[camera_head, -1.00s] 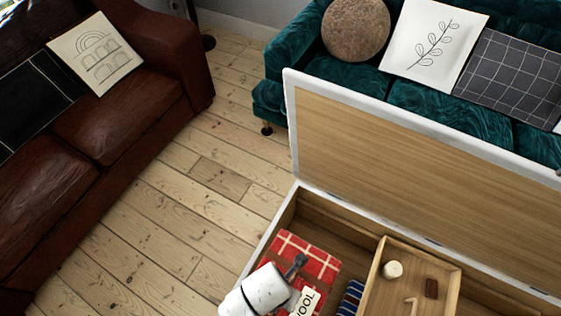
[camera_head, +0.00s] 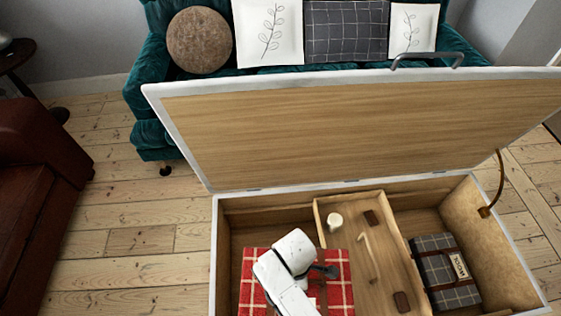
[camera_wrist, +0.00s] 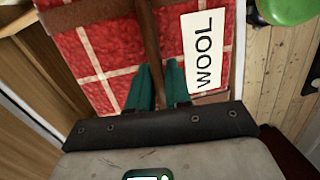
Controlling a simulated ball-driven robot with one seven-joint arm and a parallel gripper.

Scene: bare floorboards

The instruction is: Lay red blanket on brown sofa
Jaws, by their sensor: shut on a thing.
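The red checked blanket (camera_head: 342,290), folded with a brown strap, shows at the left part of the open chest (camera_head: 216,245). I cannot tell from the head view how high it is held. My gripper (camera_head: 328,271) is at its strap, with the white wrist covering part of it. In the wrist view, the teal fingers (camera_wrist: 157,90) of my gripper are shut on the strap of the red blanket (camera_wrist: 90,45), beside a white WOOL label (camera_wrist: 204,50). The brown leather sofa (camera_head: 35,180) is at the left edge, mostly out of view.
The raised lid (camera_head: 340,130) stands in front of a teal sofa (camera_head: 150,85). A wooden tray (camera_head: 378,250) and a grey checked blanket (camera_head: 446,275) are in the chest. Bare floor (camera_head: 140,215) lies between the chest and the brown sofa. A green round thing (camera_wrist: 285,10) shows in the wrist view.

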